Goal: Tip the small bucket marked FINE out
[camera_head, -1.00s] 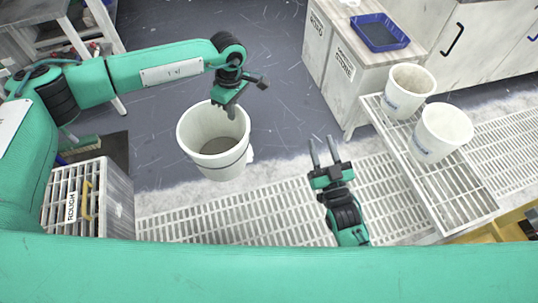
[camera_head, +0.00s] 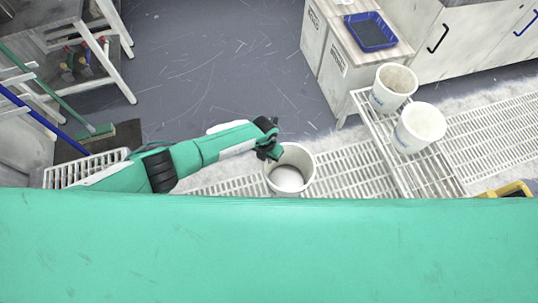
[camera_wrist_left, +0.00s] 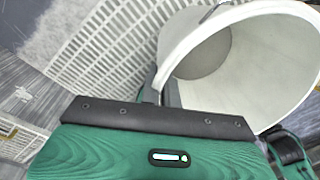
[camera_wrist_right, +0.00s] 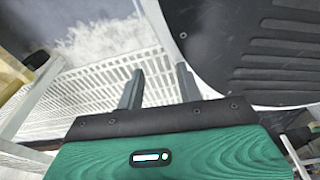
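A white bucket (camera_head: 290,170) hangs or stands over the floor grating at centre in the head view, its mouth facing up toward me. Its inside shows a pale bottom; I cannot read any marking on it. My left gripper (camera_head: 268,151) is at its upper left rim. In the left wrist view the bucket (camera_wrist_left: 250,70) fills the upper right, its wall against the fingers, which are mostly hidden. It looks held by the rim. My right gripper (camera_wrist_right: 160,88) shows only in the right wrist view, with its fingers apart and nothing between them.
Two more white buckets (camera_head: 393,88) (camera_head: 420,127) with blue print stand on a slatted rack (camera_head: 375,130) at right. A blue tray (camera_head: 371,31) lies on the cabinet. Green and blue poles (camera_head: 40,75) lean at left. The grey floor (camera_head: 220,60) behind is clear.

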